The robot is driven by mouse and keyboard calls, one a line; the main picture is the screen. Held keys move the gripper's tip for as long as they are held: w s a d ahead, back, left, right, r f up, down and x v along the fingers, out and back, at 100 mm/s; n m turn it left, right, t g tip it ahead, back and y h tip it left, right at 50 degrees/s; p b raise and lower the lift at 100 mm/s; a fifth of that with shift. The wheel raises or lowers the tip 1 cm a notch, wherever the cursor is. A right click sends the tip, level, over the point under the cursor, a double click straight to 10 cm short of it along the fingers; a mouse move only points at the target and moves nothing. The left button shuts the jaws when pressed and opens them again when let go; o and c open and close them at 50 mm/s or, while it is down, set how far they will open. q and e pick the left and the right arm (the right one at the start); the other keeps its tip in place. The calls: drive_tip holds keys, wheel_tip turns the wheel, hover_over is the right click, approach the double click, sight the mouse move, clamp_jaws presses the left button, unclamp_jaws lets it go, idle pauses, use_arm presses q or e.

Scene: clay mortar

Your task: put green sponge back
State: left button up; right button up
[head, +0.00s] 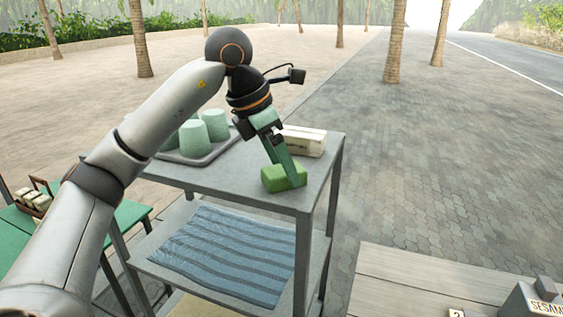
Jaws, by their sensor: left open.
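The green sponge (280,179) lies on the top shelf of the grey metal cart (222,186), near its front right corner. My left gripper (286,170) points down at the sponge, with its fingers at the sponge's top and right side. It is open. The fingers hide part of the sponge, and I cannot tell whether they touch it. My right gripper is not in view.
A grey tray (217,150) with several green cups (193,138) stands behind my left arm on the cart. A pale box (304,141) sits behind the sponge. A striped blue cloth (228,250) covers the lower shelf. A green table (125,215) and wooden table (420,282) flank the cart.

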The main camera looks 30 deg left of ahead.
use_arm(q)
drive_tip(key=p+v, duration=0.2)
drive_tip(key=v, duration=1)
drive_tip(key=shift+r+p, duration=0.2)
drive_tip(key=shift+p, duration=0.1)
drive_tip(key=shift+w, duration=0.1)
